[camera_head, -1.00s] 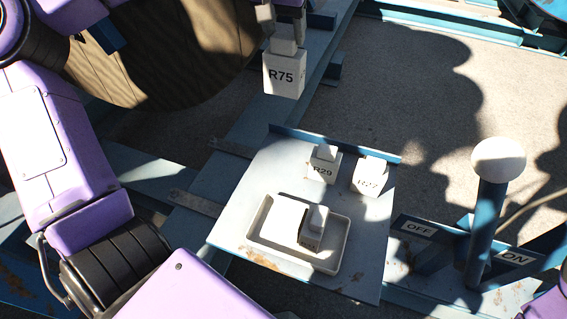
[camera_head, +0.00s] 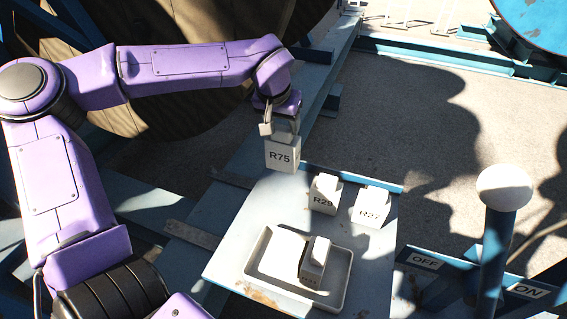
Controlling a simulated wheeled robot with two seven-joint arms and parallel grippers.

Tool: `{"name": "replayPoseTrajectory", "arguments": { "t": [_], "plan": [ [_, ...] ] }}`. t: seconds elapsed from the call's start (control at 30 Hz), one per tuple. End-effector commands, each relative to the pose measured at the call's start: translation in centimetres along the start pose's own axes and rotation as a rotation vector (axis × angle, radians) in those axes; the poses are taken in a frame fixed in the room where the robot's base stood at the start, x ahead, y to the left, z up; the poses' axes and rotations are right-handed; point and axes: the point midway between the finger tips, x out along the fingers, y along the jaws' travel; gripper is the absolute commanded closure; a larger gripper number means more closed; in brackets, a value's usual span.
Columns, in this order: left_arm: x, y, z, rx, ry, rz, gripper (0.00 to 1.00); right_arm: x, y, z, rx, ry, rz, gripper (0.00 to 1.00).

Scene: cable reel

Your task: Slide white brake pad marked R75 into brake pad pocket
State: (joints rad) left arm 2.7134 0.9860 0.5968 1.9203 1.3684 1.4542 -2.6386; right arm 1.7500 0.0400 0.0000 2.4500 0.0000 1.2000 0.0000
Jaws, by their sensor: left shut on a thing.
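The white brake pad marked R75 (camera_head: 282,156) hangs upright with its label facing me, just beyond the far left corner of the blue-grey plate. My left gripper (camera_head: 281,130) is shut on the small block on top of the pad. The purple left arm reaches across from the left above it. I cannot make out the brake pad pocket with certainty in this view. My right gripper is not in view.
White pads R29 (camera_head: 323,196) and R27 (camera_head: 371,209) stand on the plate (camera_head: 228,244). A tray (camera_head: 340,278) there holds white blocks. At right is a post with a white knob (camera_head: 504,187), near OFF and ON labels. A big wooden reel (camera_head: 185,112) stands behind.

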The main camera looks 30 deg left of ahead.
Motion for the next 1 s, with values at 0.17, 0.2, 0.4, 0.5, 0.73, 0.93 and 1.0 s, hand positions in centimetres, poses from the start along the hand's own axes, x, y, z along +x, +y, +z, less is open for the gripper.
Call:
{"name": "replayPoseTrajectory", "arguments": {
  "t": [0.17, 0.2, 0.4, 0.5, 0.73, 0.93, 1.0],
  "plan": [
    [4.7, 0.0, 2.0, 0.001, 0.000, 0.001, 1.00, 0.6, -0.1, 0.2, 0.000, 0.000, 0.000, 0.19],
    [5.6, 0.0, 2.3, 0.001, 0.001, 0.001, 1.00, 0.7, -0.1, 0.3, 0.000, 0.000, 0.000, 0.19],
    [7.8, 0.0, 3.2, 0.000, 0.004, 0.001, 1.00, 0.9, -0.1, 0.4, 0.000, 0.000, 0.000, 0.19],
    [9.3, 0.0, 3.9, 0.001, 0.001, 0.001, 1.00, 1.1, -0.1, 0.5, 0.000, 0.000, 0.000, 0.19],
    [11.2, 0.0, 4.6, 0.000, 0.004, 0.002, 1.00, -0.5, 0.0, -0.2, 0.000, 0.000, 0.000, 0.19],
    [11.2, 0.0, 4.6, 0.000, 0.005, 0.002, 1.00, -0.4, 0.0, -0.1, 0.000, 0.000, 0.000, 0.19],
    [11.3, 0.0, 4.6, 0.001, 0.004, 0.001, 1.00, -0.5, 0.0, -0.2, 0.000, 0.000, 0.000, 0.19]
  ]
}}
